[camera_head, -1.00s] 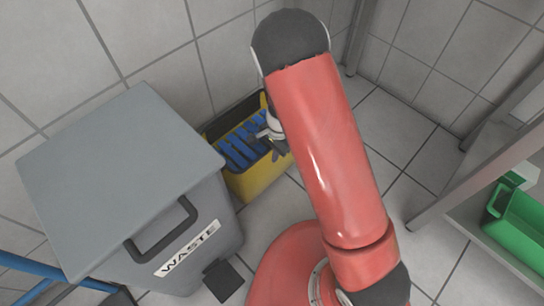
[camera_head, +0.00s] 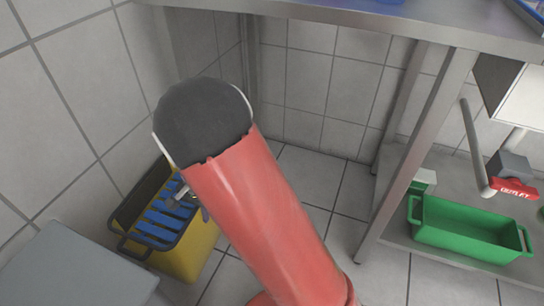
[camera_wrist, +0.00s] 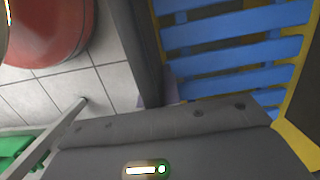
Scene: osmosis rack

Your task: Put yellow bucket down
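The yellow bucket (camera_head: 192,252) with blue slats (camera_head: 160,222) and a dark rim is in the corner by the left wall in the head view. It looks upright on or very near the floor; its base is partly out of sight. My gripper (camera_head: 181,197) is at the bucket's upper right side, mostly hidden behind my red arm. In the wrist view the blue slats (camera_wrist: 235,50) fill the upper right, with yellow edges beside them. The fingertips are not clear in either view, so I cannot tell whether they hold the bucket.
The grey waste bin lid (camera_head: 75,268) is at the lower left, close to the bucket. A metal table (camera_head: 330,17) with legs stands at the back and right. A green tray (camera_head: 465,232) sits on its lower shelf. Tiled floor (camera_head: 320,190) is bare between them.

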